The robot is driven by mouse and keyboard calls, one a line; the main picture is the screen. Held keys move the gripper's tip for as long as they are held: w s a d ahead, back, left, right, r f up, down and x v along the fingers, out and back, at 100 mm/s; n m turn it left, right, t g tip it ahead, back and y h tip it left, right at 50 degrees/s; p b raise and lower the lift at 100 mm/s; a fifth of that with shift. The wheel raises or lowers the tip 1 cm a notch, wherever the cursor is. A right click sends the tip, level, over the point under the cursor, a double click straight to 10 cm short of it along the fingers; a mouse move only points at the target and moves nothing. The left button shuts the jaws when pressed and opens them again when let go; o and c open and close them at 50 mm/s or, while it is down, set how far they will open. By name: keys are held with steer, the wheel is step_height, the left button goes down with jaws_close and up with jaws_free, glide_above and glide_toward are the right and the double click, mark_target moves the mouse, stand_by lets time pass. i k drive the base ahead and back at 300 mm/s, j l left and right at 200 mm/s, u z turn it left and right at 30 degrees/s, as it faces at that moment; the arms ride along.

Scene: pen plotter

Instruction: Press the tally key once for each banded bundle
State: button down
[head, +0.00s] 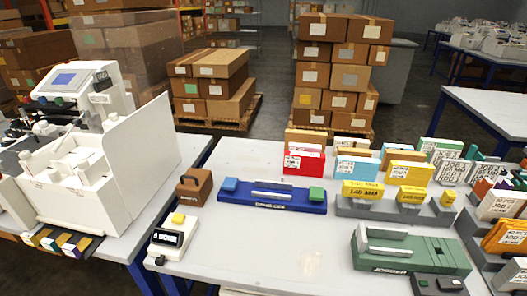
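A small white counter box (168,244) stands at the front left of the grey table. A yellow key (177,218) sits on its top, and a dark display (167,238) with small characters, not surely legible, is on its face. Orange packets (505,238) lie stacked in a grey rack at the right edge. Upright packs in red (305,160), light blue (357,168) and other colours stand along the back. I cannot tell which of these are banded. My gripper is not in view.
A blue tray (272,208) with a blue and a green block lies mid-table. A brown weight-like block (192,188), a grey stand with yellow blocks (385,209) and a green device (410,252) surround clear tabletop (280,255). A white machine (80,170) stands left.

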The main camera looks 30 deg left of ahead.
mark_target(178, 218)
steer(key=u, duration=1.75)
